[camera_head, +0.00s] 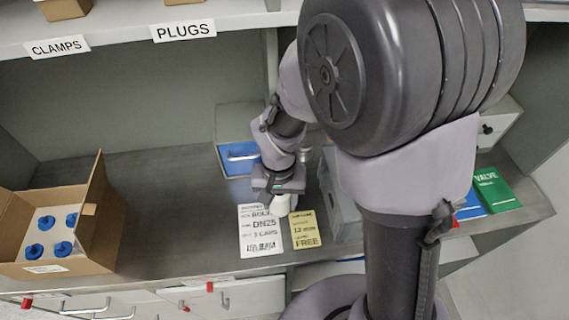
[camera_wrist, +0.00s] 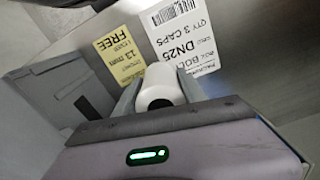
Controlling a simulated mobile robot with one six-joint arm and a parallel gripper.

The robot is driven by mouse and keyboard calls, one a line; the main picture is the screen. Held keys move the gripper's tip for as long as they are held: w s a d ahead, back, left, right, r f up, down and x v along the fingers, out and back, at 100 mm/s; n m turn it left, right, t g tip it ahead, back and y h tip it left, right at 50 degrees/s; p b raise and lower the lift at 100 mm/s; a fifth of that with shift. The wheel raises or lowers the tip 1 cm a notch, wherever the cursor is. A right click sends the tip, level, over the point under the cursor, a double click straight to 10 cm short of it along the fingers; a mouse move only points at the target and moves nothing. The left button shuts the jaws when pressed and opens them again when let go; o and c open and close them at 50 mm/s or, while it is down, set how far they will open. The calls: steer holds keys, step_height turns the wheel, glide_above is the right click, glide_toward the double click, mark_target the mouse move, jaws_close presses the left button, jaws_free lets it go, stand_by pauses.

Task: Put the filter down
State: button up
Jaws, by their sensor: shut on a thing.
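In the wrist view, my gripper (camera_wrist: 160,98) is shut on a white rounded piece, which I take to be the filter (camera_wrist: 160,84). The filter's end sticks out between the two fingers. In the head view only a small white part of the filter (camera_head: 282,204) shows below the fingers. The rest of it is hidden by the gripper. I cannot tell whether it touches the bench.
A white label (camera_head: 260,231) and a yellow label (camera_head: 304,230) lie below my gripper. A grey bin (camera_head: 341,205) stands close on the right. An open carton (camera_head: 96,225) with blue-capped pieces is at left. The bench (camera_head: 165,190) between is clear. A green book (camera_head: 495,190) lies right.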

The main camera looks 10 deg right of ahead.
steer(key=w+d, duration=0.2)
steer(key=w, duration=0.1)
steer(key=w+d, duration=0.2)
steer(key=shift+f+b, duration=0.35)
step_height(320, 180, down, 3)
steer(key=shift+f+b, duration=0.2)
steer(key=shift+b, duration=0.65)
steer(key=shift+f, duration=0.2)
steer(key=o, duration=1.5)
steer(key=shift+r, duration=0.1)
